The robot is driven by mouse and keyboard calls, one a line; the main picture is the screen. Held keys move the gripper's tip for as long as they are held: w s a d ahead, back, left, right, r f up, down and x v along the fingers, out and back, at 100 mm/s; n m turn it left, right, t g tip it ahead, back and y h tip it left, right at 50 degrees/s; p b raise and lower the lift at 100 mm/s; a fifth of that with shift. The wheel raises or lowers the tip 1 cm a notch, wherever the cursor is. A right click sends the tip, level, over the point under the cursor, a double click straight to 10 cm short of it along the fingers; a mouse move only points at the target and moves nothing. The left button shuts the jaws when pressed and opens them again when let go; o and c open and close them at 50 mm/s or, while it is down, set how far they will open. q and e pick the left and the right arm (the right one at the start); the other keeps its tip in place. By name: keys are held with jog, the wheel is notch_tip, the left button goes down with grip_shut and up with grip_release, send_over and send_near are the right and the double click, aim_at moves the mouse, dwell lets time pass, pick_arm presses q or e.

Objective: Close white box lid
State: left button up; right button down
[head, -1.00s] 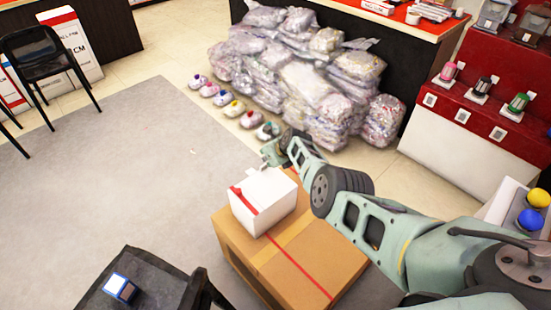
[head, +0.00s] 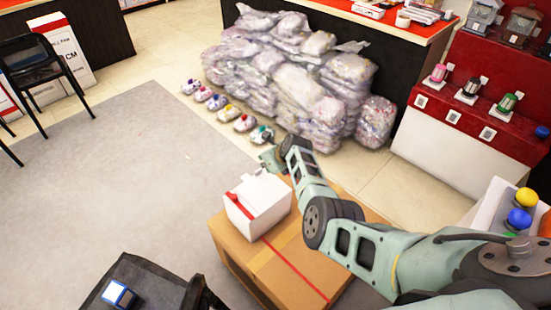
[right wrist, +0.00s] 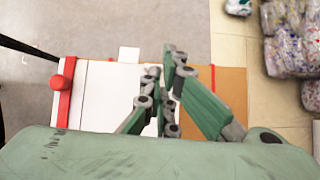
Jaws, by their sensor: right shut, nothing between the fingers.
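The white box (head: 262,215) with a red strip and a red knob on its left side stands upright on a large cardboard box in the head view. Its white top (right wrist: 100,100) shows from above in the right wrist view, with a small white tab at its far edge. I cannot tell for sure how far the lid is open. My right gripper (head: 268,158) is shut and empty just behind and above the box's far edge. In the right wrist view the gripper (right wrist: 168,80) covers part of the box top. My left gripper is not in view.
The cardboard box (head: 315,265) with red tape is under the white box. A black chair (head: 140,285) with a small blue-white item is at front left. Bagged goods (head: 300,75) lie piled behind. A tray with yellow and blue balls (head: 519,218) is at right. Grey carpet (head: 110,185) is clear.

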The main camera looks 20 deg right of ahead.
jog(key=v, duration=1)
